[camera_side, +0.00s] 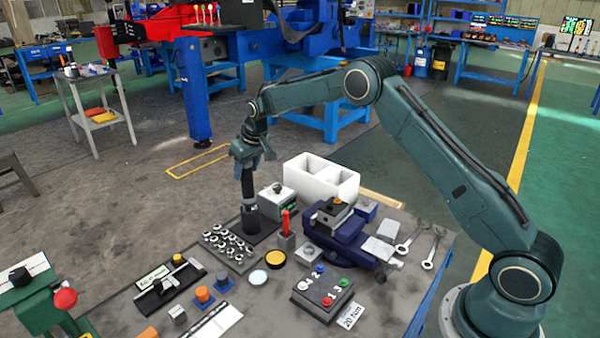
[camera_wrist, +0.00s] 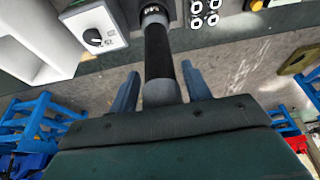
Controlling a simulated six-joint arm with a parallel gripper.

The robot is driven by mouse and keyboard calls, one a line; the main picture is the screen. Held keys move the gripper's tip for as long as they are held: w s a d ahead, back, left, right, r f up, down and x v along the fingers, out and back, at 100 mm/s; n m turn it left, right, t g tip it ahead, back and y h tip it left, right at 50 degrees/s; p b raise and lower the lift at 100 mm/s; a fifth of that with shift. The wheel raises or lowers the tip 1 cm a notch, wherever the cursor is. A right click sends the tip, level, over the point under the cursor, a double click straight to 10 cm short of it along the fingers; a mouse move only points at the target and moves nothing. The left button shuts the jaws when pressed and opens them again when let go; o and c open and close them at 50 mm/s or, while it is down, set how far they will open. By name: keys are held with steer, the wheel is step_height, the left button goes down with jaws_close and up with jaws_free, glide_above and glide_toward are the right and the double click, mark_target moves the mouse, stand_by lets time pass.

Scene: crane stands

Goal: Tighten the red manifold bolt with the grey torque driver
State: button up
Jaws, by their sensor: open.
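The grey torque driver (camera_side: 247,185) stands upright in a dark holder (camera_side: 251,215) on the bench. In the wrist view, its black grip and grey end (camera_wrist: 159,60) lie between my fingers. My gripper (camera_side: 248,152) is open around the driver's upper end, with a visible gap on each side in the wrist view (camera_wrist: 160,90). The grey manifold block (camera_side: 306,302) sits at the front of the bench with coloured bolts on top. The red bolt (camera_side: 327,301) is on its near side, by blue and green ones. The manifold is not in the wrist view.
A white dial box (camera_side: 283,205) and a white two-part bin (camera_side: 315,172) stand right of the driver. A tray of several nut-like parts (camera_side: 228,248) lies in front. A blue vise (camera_side: 345,238) and a red-handled tool (camera_side: 286,222) stand between driver and manifold. A "20 Nm" card (camera_side: 349,317) lies beside the manifold.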

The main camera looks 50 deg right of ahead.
steer(key=c, duration=1)
steer(key=shift+w+r, duration=0.1)
steer(key=shift+r, duration=0.15)
jaws_close()
steer(key=shift+r, duration=0.1)
steer(key=shift+r, duration=5.5)
